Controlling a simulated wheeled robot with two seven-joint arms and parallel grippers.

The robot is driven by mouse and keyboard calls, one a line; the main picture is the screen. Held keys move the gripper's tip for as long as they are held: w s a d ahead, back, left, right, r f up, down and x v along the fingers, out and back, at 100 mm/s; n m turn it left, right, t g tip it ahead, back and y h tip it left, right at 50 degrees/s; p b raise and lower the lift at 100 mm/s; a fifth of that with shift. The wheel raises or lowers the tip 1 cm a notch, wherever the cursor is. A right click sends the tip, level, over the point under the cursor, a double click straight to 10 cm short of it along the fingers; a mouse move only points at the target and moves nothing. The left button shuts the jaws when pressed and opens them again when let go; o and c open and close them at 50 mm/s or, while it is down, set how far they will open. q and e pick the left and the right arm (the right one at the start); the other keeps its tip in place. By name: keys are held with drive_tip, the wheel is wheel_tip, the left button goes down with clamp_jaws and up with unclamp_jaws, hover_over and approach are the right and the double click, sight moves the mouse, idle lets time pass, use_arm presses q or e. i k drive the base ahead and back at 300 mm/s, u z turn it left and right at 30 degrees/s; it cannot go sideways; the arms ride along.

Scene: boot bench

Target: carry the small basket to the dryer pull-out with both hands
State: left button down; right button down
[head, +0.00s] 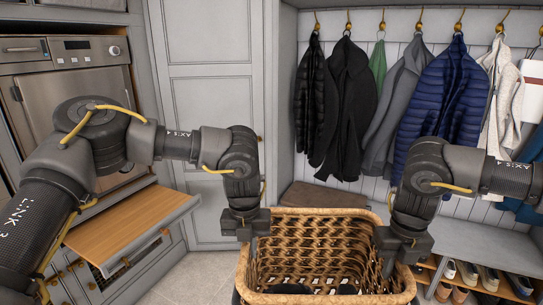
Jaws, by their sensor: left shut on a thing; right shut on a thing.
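The small basket (310,250) is brown and woven, at the bottom centre of the head view. Dark items show low inside it. My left gripper (246,240) is at the basket's left side and shut on it. My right gripper (403,262) is at its right side and shut on it. The fingertips of both are hidden by the wrists and the rim. The dryer pull-out (128,222) is a wooden board in a grey frame, drawn out below the steel appliance at the left. The basket is to the right of it and apart from it.
Several coats hang on hooks above the boot bench, among them a navy puffer jacket (438,100). A bench seat (323,196) is behind the basket. Shoes (488,277) stand on a rack at the lower right. Pale floor (195,275) is clear between pull-out and basket.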

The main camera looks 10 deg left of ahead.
sight(137, 218)
drive_tip(key=u, duration=0.3)
drive_tip(key=i, duration=1.2)
drive_tip(key=u, duration=0.9)
drive_tip(key=i, duration=1.35)
drive_tip(key=u, duration=0.9)
drive_tip(key=i, duration=0.5)
drive_tip(key=u, duration=0.1)
